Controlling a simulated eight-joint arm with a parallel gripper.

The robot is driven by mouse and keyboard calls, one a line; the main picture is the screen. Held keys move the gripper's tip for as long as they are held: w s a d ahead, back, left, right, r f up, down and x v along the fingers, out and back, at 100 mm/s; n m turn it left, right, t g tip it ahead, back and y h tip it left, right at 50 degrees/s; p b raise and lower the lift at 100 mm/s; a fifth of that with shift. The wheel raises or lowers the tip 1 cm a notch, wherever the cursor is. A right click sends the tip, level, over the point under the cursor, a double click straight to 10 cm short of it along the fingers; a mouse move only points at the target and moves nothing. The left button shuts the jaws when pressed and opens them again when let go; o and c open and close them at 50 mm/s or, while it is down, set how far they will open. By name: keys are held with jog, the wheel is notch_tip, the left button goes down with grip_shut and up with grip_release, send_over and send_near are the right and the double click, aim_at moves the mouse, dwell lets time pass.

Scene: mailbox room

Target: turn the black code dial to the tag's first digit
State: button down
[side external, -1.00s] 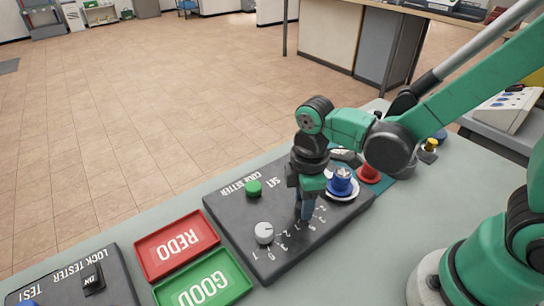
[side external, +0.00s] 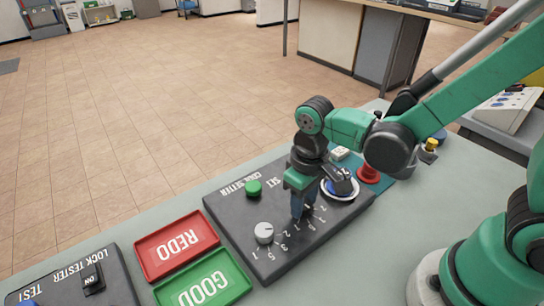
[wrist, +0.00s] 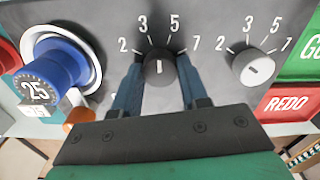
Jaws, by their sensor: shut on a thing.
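The black code dial (wrist: 160,68) sits between my gripper's two blue fingers (wrist: 160,80), which are shut on its sides. Its white mark stands about upright in the wrist view, below the gap between 3 and 5 on the printed scale 2, 3, 5, 7. In the side view my gripper (side external: 303,213) points down at the code setter panel (side external: 232,222) and hides the dial. The cylinder sits in a pale ring.
A light grey dial (side external: 264,233) with its own scale is beside the black one. A green button (side external: 254,188) is on the same panel. Red REDO (side external: 150,262) and green GOOD (side external: 240,275) trays and a lock tester (side external: 115,285) lie beyond. A red button (side external: 369,174) is behind.

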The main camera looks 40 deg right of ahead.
jog(key=m, duration=1.2)
dwell(0.6)
jog(key=shift+c, duration=2.3)
grip_release()
jog(key=shift+r, duration=0.1)
jog(key=shift+r, duration=2.7)
